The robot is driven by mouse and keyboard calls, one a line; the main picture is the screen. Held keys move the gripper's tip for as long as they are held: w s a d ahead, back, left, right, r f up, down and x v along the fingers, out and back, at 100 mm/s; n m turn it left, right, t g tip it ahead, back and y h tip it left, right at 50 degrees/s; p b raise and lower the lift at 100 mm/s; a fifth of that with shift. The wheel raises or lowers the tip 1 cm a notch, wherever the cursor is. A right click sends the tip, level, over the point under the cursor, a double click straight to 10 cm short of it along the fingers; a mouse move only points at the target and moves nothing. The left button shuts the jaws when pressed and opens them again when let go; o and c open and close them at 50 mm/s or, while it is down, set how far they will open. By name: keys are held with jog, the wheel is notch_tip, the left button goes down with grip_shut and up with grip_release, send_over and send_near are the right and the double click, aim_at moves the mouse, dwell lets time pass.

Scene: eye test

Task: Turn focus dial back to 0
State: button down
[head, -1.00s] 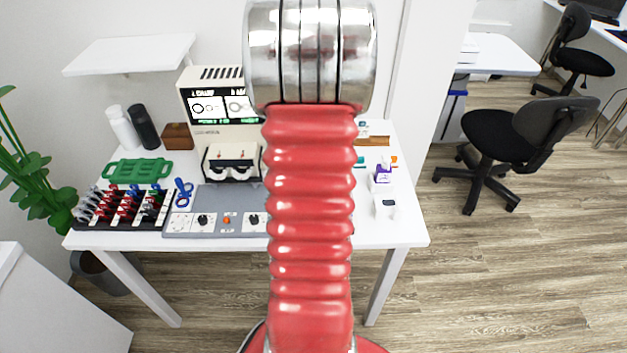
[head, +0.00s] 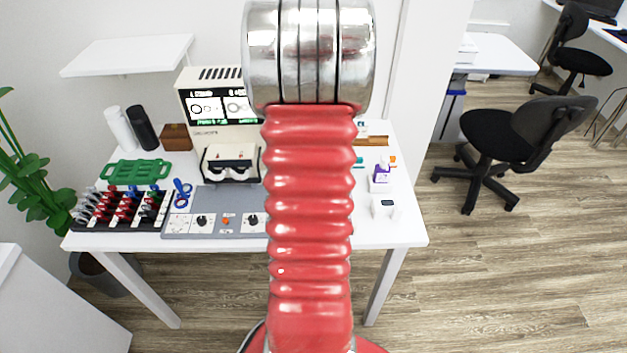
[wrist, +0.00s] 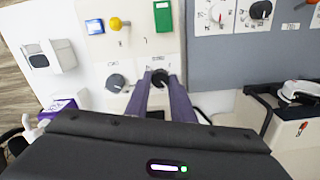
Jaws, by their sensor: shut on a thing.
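In the wrist view, my gripper (wrist: 160,84) is shut on a small dark dial (wrist: 160,75) on a white panel (wrist: 138,58). The fingers cover much of this dial, and I cannot read its pointer or scale. I cannot tell from its label whether it is the focus dial. A second dark dial (wrist: 116,83) stands to its left, apart from the fingers. In the head view, my red arm hides the gripper and the held dial.
The white panel also has a yellow ball knob (wrist: 115,23), a green block (wrist: 163,15) and a blue block (wrist: 95,26). A grey panel (wrist: 235,55) with dials lies to the right, with a black-framed device (wrist: 290,95) near it.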

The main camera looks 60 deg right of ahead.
jog(key=m, duration=0.4)
jog(key=shift+w+a+m, duration=0.1)
jog(key=shift+a+m, duration=0.05)
jog(key=shift+m, duration=1.85)
jog(key=c, duration=1.9)
grip_release()
jog(key=o, duration=0.4)
jog(key=shift+c, duration=0.2)
jog(key=shift+r, duration=0.15)
notch_tip(320, 180, up, 14)
jog(key=shift+f, duration=0.25)
